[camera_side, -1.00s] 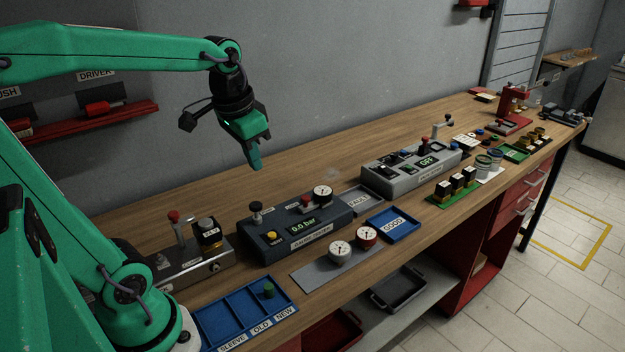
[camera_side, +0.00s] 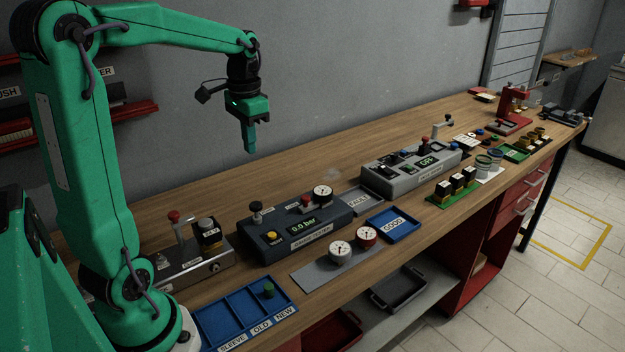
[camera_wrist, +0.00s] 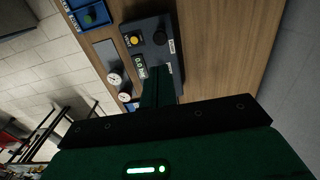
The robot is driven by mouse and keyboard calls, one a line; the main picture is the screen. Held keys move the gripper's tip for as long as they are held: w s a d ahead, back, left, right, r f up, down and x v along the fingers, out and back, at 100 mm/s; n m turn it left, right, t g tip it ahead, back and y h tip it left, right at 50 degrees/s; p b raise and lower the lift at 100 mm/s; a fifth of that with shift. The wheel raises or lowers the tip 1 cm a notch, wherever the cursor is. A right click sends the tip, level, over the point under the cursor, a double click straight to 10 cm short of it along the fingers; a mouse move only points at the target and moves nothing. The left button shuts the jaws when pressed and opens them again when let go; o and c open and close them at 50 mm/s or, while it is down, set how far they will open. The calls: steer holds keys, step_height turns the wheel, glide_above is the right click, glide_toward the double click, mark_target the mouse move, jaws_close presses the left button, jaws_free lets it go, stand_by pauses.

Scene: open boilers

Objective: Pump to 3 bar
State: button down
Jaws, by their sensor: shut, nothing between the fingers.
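The dark gauge test unit (camera_side: 290,232) stands on the bench with its display (camera_side: 304,227) reading 0.0 bar. It carries a black knob (camera_side: 256,208) at the back left, a yellow button (camera_side: 272,237) at the front left, a red-topped control (camera_side: 306,202) and a white-faced gauge (camera_side: 323,193). My gripper (camera_side: 250,150) is shut and empty, pointing down high above the unit. In the wrist view the unit (camera_wrist: 150,28) lies beyond my gripper (camera_wrist: 158,75), with the yellow button (camera_wrist: 133,39) and black knob (camera_wrist: 159,38) visible. The gripper hides part of the unit there.
Two loose gauges (camera_side: 340,252) rest on a grey mat (camera_side: 312,275) in front. A blue GOOD tray (camera_side: 392,224) and grey FAULT tray (camera_side: 363,200) are to the right. A clamp fixture (camera_side: 190,262) stands left. The bench behind the unit is clear.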

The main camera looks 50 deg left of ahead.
mark_target(256, 204)
steer(key=shift+f, duration=0.15)
step_height(256, 204, down, 14)
steer(key=shift+r, duration=0.15)
stand_by(0.8)
steer(key=shift+f, duration=1.5)
step_height(256, 204, up, 14)
steer(key=shift+r, duration=0.2)
stand_by(0.9)
steer(key=shift+r, duration=1.3)
steer(key=shift+f, duration=0.2)
